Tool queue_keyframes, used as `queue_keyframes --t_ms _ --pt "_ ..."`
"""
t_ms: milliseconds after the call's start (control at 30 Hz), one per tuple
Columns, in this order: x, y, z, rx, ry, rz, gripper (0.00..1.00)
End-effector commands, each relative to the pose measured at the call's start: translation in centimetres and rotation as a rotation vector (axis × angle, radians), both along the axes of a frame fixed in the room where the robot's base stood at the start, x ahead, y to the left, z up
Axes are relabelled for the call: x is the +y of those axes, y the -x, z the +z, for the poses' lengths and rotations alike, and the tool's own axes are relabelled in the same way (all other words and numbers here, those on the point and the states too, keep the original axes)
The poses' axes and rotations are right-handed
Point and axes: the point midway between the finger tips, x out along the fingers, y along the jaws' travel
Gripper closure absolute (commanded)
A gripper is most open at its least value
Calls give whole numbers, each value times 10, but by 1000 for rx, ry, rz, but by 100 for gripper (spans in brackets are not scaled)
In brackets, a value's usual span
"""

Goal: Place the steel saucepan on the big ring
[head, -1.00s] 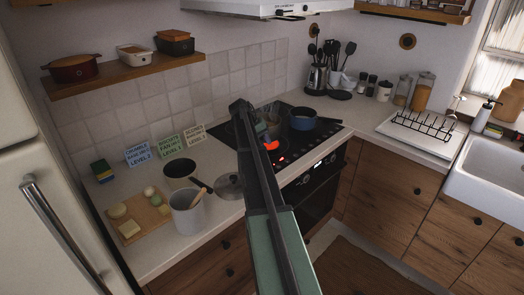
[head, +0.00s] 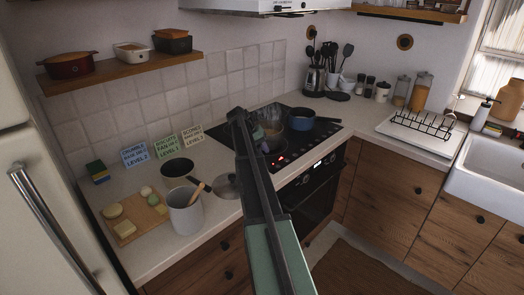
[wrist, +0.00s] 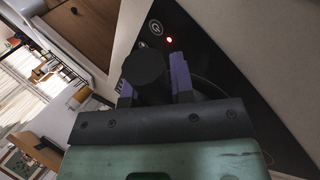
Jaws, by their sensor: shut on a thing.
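The steel saucepan (head: 269,133) shows in the head view over the left part of the black hob (head: 325,128), partly hidden behind my arm. In the wrist view my gripper (wrist: 153,88) is shut on a dark handle with a rounded end (wrist: 144,67). The pan's body is not clearly seen there. The big ring is not clearly visible; the pan and arm cover that part of the hob. I cannot tell whether the pan's base touches the glass.
A blue pot (head: 302,118) stands close by at the hob's back right. On the left counter are a lid (head: 226,186), a grey crock (head: 186,211), a dark-topped pot (head: 177,169) and a board (head: 136,216) with food. Utensils (head: 318,75) stand behind the hob.

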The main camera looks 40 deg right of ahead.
Motion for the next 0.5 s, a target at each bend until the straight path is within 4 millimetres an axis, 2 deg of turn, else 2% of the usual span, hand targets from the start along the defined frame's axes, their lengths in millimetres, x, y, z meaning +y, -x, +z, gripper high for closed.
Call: queue_keyframes --t_ms 500 --pt "0 0 -6 0 2 0 100"
